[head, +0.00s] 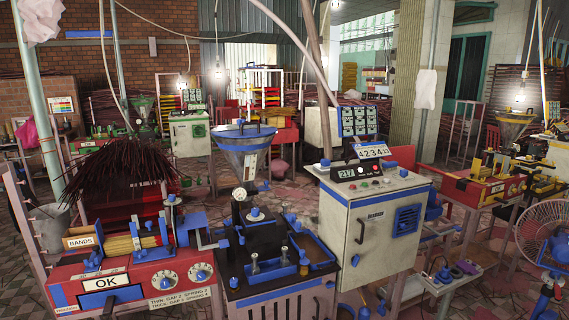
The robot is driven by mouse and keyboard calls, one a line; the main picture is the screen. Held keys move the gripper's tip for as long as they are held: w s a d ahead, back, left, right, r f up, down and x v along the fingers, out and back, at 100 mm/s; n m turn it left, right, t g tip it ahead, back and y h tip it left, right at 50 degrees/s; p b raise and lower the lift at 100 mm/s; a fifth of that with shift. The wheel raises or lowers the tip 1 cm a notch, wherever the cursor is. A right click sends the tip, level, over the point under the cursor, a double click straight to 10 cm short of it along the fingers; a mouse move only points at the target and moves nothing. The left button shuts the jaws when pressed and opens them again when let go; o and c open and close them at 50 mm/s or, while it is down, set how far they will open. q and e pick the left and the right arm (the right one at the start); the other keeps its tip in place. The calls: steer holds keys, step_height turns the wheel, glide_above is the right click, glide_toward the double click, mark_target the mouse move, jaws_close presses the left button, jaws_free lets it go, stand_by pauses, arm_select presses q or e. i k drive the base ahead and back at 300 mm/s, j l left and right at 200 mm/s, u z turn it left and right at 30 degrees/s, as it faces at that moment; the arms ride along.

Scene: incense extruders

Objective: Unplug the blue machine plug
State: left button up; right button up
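A blue-trimmed machine fills the middle foreground, with a white cabinet (372,262), a metal hopper (245,155) and a dark blue-edged press bed (262,225). On a low white stand to the right of the cabinet is a small blue item (444,274) with a dark cord arching over it. It may be the plug, but it is too small to tell. Neither of my grippers is in view.
A red machine (130,275) with an OK plate and dark incense sticks stands at the left front. A fan (551,232) stands at the right edge. A red-topped table (470,187) with a yellow machine is behind the stand. Patterned floor shows between machines.

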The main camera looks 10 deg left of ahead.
mark_target(325, 162)
steer(key=i+l, duration=1.15)
steer(key=u, duration=1.05)
